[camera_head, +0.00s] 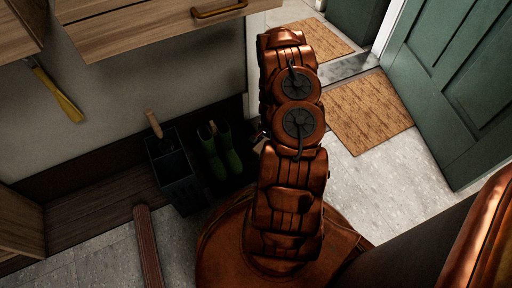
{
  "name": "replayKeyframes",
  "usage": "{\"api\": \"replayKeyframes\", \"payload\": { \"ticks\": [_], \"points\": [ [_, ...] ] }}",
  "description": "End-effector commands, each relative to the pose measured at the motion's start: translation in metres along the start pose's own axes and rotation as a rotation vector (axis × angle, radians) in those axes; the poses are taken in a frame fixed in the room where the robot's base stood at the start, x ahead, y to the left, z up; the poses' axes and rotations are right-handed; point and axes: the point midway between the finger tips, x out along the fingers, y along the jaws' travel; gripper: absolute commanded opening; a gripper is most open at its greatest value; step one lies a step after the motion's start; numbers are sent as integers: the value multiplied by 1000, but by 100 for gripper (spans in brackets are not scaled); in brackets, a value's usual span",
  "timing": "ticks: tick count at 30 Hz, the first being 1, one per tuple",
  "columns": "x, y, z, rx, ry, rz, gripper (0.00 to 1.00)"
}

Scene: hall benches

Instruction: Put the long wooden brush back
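A light wooden handle (153,123) sticks up out of a dark divided bin (178,188) on the floor against the wall. It may belong to the long wooden brush, but its lower part is hidden inside the bin, so I cannot tell. My copper-coloured arm stands in the middle of the view. My gripper (258,134) seems to show only as a small dark and pale piece at the arm's left edge, right of the green boots. The arm hides most of it, so its fingers and anything in them cannot be made out.
Green boots (219,152) stand right of the bin. A yellow long-handled thing (57,92) hangs on the wall at left. A wooden drawer unit (150,27) juts out above. A brown ribbed strip (148,248) lies at lower left. Mats (370,110) and a green door (455,85) are right.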

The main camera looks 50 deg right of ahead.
Motion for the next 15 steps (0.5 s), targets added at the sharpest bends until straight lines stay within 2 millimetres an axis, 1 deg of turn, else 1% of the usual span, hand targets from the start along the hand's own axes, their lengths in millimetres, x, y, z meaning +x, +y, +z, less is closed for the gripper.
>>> {"api": "replayKeyframes", "payload": {
  "ticks": [1, 3, 6, 9, 12, 15],
  "points": [
    [5, -10, 1, -4, 2, 0, 0],
    [6, -22, 5, -4, -1, 1, 0],
    [7, -35, 5, 0, 2, -2, 0],
    [6, -43, 8, 1, 1, -1, 0],
    [7, -45, 9, 3, -1, 0, 0],
    [15, -44, 8, 4, -2, 1, 0]
  ]
}}
